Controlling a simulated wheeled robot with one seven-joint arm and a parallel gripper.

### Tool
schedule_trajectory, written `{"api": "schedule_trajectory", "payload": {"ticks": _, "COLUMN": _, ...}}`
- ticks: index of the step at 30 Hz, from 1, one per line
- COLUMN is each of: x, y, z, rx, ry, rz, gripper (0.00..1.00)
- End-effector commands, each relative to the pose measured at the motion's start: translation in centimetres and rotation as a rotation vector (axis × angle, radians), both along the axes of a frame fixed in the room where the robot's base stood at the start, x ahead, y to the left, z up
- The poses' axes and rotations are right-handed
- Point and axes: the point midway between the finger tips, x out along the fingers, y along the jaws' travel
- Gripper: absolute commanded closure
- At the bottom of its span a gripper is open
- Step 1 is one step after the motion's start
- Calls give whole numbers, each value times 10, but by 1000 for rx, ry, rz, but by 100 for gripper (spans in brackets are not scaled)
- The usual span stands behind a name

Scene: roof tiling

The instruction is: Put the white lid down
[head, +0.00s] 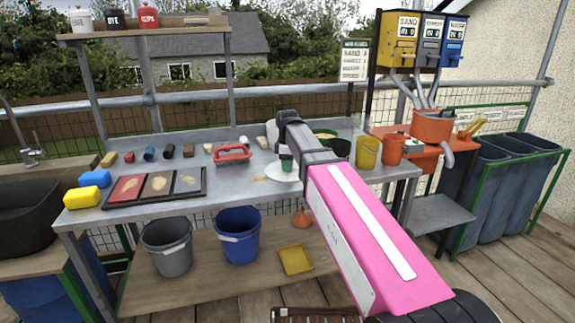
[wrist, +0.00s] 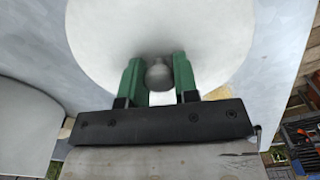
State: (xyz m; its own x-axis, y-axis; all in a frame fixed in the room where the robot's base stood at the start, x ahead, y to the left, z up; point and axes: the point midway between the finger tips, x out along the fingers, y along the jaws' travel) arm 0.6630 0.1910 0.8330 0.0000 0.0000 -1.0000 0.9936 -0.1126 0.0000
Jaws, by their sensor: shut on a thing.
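The white lid (head: 279,175) is a round disc over the grey workbench, near the middle of the head view. My arm partly covers it there. In the wrist view the lid (wrist: 100,40) fills the upper middle, with its round knob (wrist: 158,75) between my two green fingers. My gripper (wrist: 158,80) is shut on the knob. In the head view the green fingertips of my gripper (head: 287,163) stand just above the lid. I cannot tell whether the lid touches the bench top or hangs just above it.
The bench (head: 236,186) holds a red-handled tool (head: 232,153) left of the lid and a dark tray (head: 110,203) of colour panels further left. Another pale rounded piece (wrist: 22,130) shows lower left in the wrist view.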

Motion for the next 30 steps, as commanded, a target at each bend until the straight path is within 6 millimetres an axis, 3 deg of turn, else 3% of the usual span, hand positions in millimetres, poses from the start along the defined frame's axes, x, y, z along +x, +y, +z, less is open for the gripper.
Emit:
{"api": "schedule_trajectory", "payload": {"ticks": 1, "x": 0, "y": 0, "z": -1, "rx": 0, "ry": 0, "rz": 0, "gripper": 65}}
{"api": "schedule_trajectory", "payload": {"ticks": 3, "x": 0, "y": 0, "z": 0, "rx": 0, "ry": 0, "rz": 0, "gripper": 46}}
{"api": "schedule_trajectory", "payload": {"ticks": 16, "x": 0, "y": 0, "z": 9, "rx": 0, "ry": -1, "rz": 0, "gripper": 46}}
{"api": "schedule_trajectory", "payload": {"ticks": 30, "x": 1, "y": 0, "z": 84, "rx": 1, "ry": -2, "rz": 0, "gripper": 46}}
